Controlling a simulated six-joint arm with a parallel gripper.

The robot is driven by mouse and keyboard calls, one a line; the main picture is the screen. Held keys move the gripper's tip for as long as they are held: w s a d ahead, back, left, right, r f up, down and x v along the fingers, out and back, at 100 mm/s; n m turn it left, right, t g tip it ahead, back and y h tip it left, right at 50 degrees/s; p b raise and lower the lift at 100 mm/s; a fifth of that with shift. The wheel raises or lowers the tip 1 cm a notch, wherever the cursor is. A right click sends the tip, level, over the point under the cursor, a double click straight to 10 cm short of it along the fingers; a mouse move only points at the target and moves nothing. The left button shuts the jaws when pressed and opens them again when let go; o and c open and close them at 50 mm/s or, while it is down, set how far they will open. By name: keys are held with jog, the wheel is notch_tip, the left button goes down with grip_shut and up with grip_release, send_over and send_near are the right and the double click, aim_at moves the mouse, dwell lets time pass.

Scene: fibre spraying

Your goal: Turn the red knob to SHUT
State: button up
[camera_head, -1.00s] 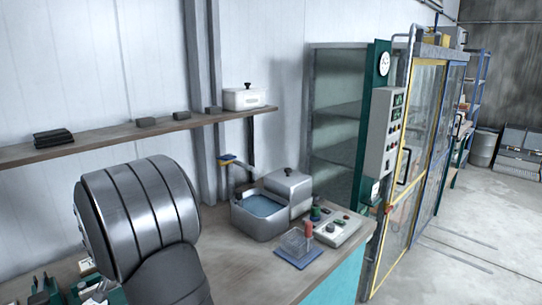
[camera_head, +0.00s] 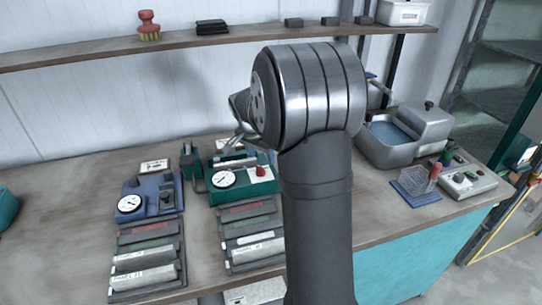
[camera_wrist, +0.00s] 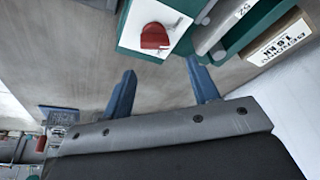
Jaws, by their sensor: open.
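The red knob (camera_wrist: 155,36) sits on a white plate (camera_wrist: 150,14) of a green unit (camera_wrist: 128,45) in the wrist view. In the head view the red knob (camera_head: 261,171) is on the right of the green unit (camera_head: 235,185), beside a round gauge (camera_head: 223,179). I cannot read any markings at the knob. My gripper (camera_wrist: 159,70) is open, its two blue fingers apart with nothing between them. The knob lies beyond the fingertips in the wrist view, apart from them. In the head view my arm hides most of the gripper.
A blue gauge unit (camera_head: 150,197) stands left of the green unit. Racks of grey blocks (camera_head: 148,258) lie in front. A metal basin (camera_head: 385,150), a clear box on a blue plate (camera_head: 416,192) and a control box (camera_head: 470,183) are to the right. A shelf (camera_head: 200,42) runs above.

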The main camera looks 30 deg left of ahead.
aim_at(260, 167)
notch_tip(260, 167, up, 14)
jog(key=f+m+g, duration=0.1)
jog(key=m+g, duration=0.3)
jog(key=f, duration=1.6)
jog(key=shift+s+f, duration=0.25)
jog(key=shift+f, duration=0.1)
jog(key=c, duration=1)
jog(key=shift+n, duration=2)
jog(key=o, duration=1)
